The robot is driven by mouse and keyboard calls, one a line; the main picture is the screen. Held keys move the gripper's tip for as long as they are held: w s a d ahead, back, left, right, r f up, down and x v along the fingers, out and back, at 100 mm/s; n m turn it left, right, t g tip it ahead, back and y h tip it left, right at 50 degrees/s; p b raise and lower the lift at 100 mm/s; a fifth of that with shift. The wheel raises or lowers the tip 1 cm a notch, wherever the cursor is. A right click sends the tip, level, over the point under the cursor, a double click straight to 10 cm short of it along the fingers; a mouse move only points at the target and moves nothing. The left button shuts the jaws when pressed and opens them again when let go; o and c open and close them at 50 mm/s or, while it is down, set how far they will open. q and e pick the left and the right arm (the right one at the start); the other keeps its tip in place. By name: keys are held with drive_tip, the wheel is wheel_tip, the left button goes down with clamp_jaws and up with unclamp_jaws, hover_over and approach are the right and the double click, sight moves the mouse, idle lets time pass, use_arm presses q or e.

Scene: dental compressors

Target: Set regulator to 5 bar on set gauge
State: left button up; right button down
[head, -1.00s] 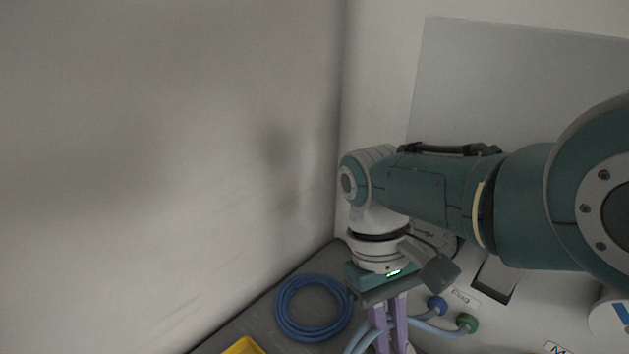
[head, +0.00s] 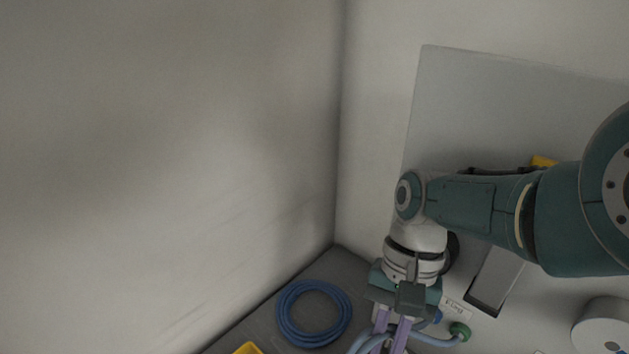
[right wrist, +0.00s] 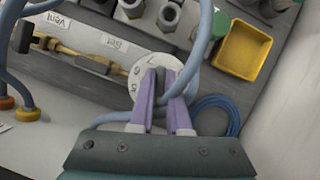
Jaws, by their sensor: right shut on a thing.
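My right gripper (right wrist: 165,88) has its two purple fingers closed on a narrow grey knob grip in front of a white round dial (right wrist: 139,84) with printed digits. The right wrist view shows this dial partly covered by the fingers and a grey-blue hose. I take the dial to be the regulator's scale, but I cannot read its setting. In the head view the right gripper (head: 397,332) reaches down at the bottom edge, and the knob is hidden there. No set gauge face is readable in either view. My left gripper is not in view.
A blue hose coil (head: 313,313) lies on the dark bench beside the wall. A yellow tray (right wrist: 243,50) is nearby. Hoses (right wrist: 206,35) run close around my right fingers. A green cap (head: 460,331) and a brass valve line (right wrist: 72,53) are close by.

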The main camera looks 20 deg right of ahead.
drive_tip(key=shift+m, duration=0.6)
drive_tip(key=c, duration=0.9)
unclamp_jaws()
drive_tip(key=shift+r+p, duration=0.55)
drive_tip(key=shift+p, duration=0.15)
drive_tip(key=shift+r+p, duration=7.2)
drive_tip(key=shift+r, duration=2.25)
drive_tip(key=shift+o, duration=0.3)
